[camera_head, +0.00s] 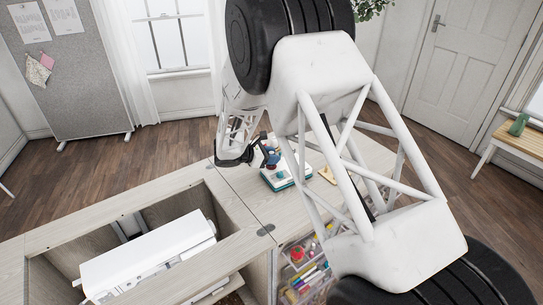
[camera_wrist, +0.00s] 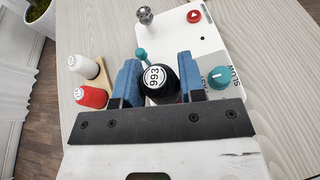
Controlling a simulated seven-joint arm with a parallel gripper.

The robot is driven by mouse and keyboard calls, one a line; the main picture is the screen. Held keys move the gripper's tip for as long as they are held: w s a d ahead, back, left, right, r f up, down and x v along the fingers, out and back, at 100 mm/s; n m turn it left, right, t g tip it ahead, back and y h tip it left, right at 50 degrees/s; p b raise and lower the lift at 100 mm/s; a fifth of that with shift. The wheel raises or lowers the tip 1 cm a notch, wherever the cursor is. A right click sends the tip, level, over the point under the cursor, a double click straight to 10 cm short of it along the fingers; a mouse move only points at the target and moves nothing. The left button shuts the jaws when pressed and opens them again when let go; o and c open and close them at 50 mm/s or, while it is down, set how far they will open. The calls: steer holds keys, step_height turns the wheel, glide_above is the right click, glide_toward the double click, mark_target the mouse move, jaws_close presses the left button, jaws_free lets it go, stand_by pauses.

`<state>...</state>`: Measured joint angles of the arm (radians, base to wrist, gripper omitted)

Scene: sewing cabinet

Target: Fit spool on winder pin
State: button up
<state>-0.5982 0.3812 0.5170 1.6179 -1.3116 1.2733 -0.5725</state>
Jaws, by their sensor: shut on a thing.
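A black spool (camera_wrist: 158,80) with a white numbered label on its end is between the blue fingers of my gripper (camera_wrist: 158,76) in the wrist view. My gripper is shut on it. The white winder (camera_wrist: 178,38) lies beyond and partly beneath the spool. A metal post (camera_wrist: 145,15) stands at its far left corner, apart from the spool. A teal post or lever (camera_wrist: 142,56) shows just past the spool's left side. I cannot tell which is the winder pin. In the head view my gripper (camera_head: 262,150) is over the winder (camera_head: 287,178), and the spool is hard to make out.
A white spool (camera_wrist: 84,66) and a red spool (camera_wrist: 90,96) stand on a wooden holder (camera_wrist: 102,75) left of the winder. The winder has a teal knob (camera_wrist: 218,77) and a red button (camera_wrist: 194,16). A sewing machine (camera_head: 150,255) sits in the cabinet opening.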

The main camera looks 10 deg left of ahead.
steer(key=shift+f, duration=0.75)
stand_by(1.3)
steer(key=o, duration=1)
steer(key=shift+v, duration=3.9)
